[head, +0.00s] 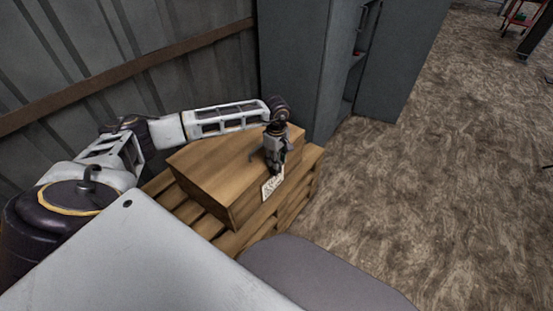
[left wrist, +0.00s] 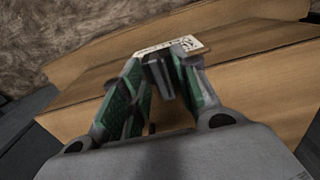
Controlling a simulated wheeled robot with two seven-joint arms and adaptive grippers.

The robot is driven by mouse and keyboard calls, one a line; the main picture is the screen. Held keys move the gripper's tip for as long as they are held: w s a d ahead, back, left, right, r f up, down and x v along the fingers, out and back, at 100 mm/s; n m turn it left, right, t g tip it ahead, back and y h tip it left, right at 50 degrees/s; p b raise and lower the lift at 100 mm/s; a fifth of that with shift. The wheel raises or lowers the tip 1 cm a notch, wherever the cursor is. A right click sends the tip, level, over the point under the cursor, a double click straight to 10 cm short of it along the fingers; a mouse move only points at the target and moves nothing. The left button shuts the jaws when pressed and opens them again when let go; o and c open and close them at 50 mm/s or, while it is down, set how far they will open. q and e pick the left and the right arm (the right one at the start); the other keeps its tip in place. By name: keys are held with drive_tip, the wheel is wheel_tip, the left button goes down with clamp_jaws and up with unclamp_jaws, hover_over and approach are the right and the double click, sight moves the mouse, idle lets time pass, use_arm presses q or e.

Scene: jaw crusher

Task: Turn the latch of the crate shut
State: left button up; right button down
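The wooden crate (head: 215,172) is a closed box with a flat lid, and a white printed label (head: 272,185) is on its side. My left gripper (head: 275,169) points down at the crate's edge by the label. In the left wrist view, its two green-padded fingers (left wrist: 163,72) stand apart over the wood (left wrist: 255,48), with the label (left wrist: 170,46) just beyond the tips. A small grey piece, perhaps the latch (left wrist: 160,78), shows between the fingers; I cannot tell whether they touch it. The latch is hidden in the head view. My right gripper is not in view.
The crate stands on a slatted wooden pallet (head: 313,160). A grey metal cabinet (head: 295,60) stands close behind it, and a corrugated wall (head: 170,75) with a brown rail runs on the left.

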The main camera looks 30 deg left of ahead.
use_arm(q)
wheel_tip(320, 180, up, 12)
idle(0.7)
drive_tip(key=shift+f, duration=0.1)
idle(0.5)
